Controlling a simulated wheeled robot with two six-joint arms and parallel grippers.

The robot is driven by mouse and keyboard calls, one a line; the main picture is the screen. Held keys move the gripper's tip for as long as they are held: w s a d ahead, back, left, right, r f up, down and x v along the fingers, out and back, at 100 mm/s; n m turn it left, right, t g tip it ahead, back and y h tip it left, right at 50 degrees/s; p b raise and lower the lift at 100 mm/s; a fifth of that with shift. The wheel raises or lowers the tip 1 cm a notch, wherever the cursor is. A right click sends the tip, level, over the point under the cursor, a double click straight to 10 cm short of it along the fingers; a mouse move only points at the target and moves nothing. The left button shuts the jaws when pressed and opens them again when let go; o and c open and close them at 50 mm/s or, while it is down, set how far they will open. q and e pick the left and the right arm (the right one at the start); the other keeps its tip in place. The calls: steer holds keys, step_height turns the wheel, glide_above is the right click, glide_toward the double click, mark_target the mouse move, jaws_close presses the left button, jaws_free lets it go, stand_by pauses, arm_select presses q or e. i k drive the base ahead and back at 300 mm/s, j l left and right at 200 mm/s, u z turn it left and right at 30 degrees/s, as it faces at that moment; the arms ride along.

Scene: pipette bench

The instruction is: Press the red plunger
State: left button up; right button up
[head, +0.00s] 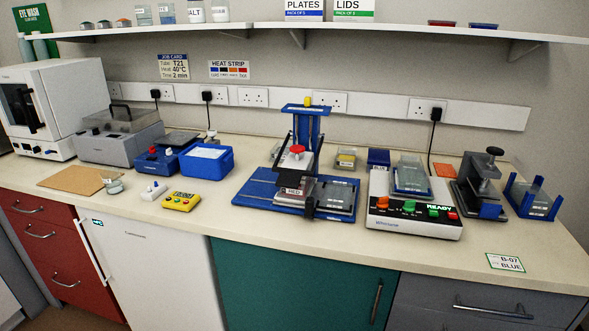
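The stand rises from a blue base (260,187), with a labelled block and a dark plate below the plunger. Neither of my grippers shows in the head view, and nothing touches the plunger.
Right of the stand is a white device (415,214) with coloured knobs and a READY display. A blue box (206,161) and yellow timer (181,202) stand left. The shelf (400,34) runs above. The front bench strip is mostly clear.

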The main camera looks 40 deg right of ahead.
mark_target(296, 149)
steer(key=k+l, duration=0.1)
steer(key=l, duration=0.7)
steer(key=k+l, duration=0.15)
steer(key=l, duration=0.25)
